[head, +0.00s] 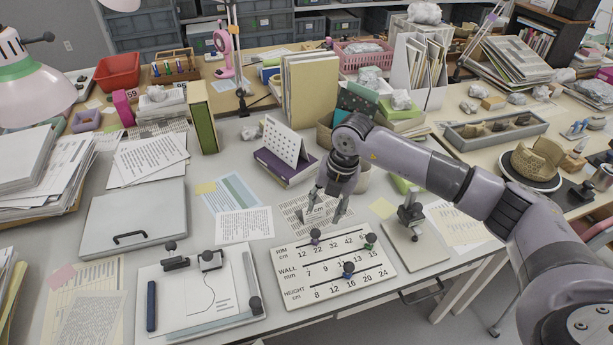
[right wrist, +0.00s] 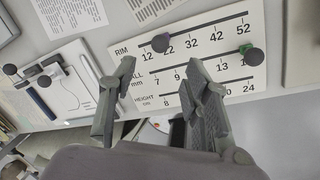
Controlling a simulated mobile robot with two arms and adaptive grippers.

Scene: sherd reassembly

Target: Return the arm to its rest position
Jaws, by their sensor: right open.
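My right gripper (head: 328,208) is open and empty. It hangs above the back edge of the white gauge board (head: 290,290), near a printed sheet. The board has RIM, WALL and HEIGHT scales with slider knobs. A dark knob (head: 315,237) is on the RIM row near its low end. A green-based knob (head: 370,241) is on the WALL row at its high end. A blue-based knob (head: 348,270) is on the HEIGHT row near the middle. In the right wrist view my spread fingers (right wrist: 160,98) cover part of the board (right wrist: 210,22). My left gripper is not in view.
A microscope-like stand (head: 410,215) is right of the board. A clipboard with paper (head: 205,290) lies to its left, with a grey lidded case (head: 135,225) behind. A purple box with a calendar (head: 285,165) and a pot (head: 362,180) stand close behind my gripper.

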